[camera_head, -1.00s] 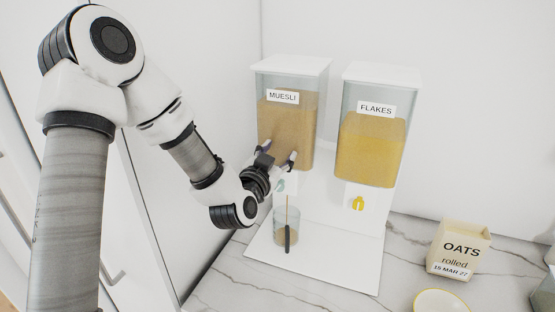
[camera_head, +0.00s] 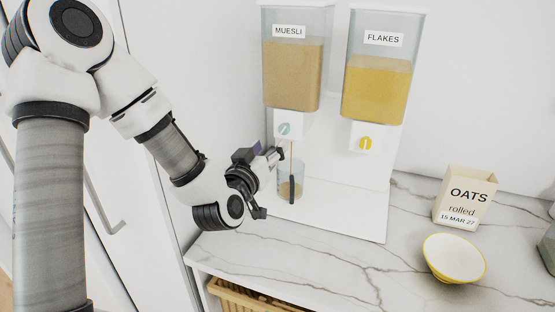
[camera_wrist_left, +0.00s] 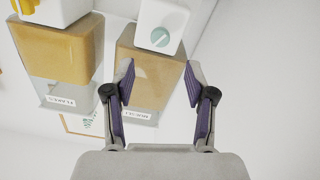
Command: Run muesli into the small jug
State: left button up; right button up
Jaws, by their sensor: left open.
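The small jug (camera_head: 284,174) is clear glass with a dark upright handle. It stands upright on the white dispenser base under the MUESLI hopper (camera_head: 291,75), with some tan muesli in its lower part. A thin line shows between the outlet and the jug; I cannot tell whether it is falling muesli. The pale teal knob (camera_head: 284,129) is on the hopper's front. My left gripper (camera_head: 270,183) is open and empty, left of the jug and below the knob, overlapping the jug's edge in view. In the left wrist view the open fingers (camera_wrist_left: 160,80) frame the upside-down MUESLI hopper, with the knob (camera_wrist_left: 160,42) beyond. My right gripper is not in view.
The FLAKES hopper (camera_head: 376,85) with a yellow knob (camera_head: 365,144) stands to the right. An OATS box (camera_head: 465,197) and a yellow-rimmed bowl (camera_head: 454,258) are on the marble counter at the right. A wicker basket (camera_head: 243,297) sits below the counter's front edge.

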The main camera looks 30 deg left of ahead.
aim_at(283, 130)
pick_arm(q)
jog(key=p+x, duration=0.2)
jog(key=x, duration=0.6)
jog(key=shift+d+p, duration=0.1)
jog(key=shift+p, duration=0.2)
jog(key=shift+w+f, duration=0.2)
jog(key=shift+w, duration=0.2)
jog(key=shift+s+r, duration=0.15)
jog(key=shift+s, duration=0.05)
grip_shut()
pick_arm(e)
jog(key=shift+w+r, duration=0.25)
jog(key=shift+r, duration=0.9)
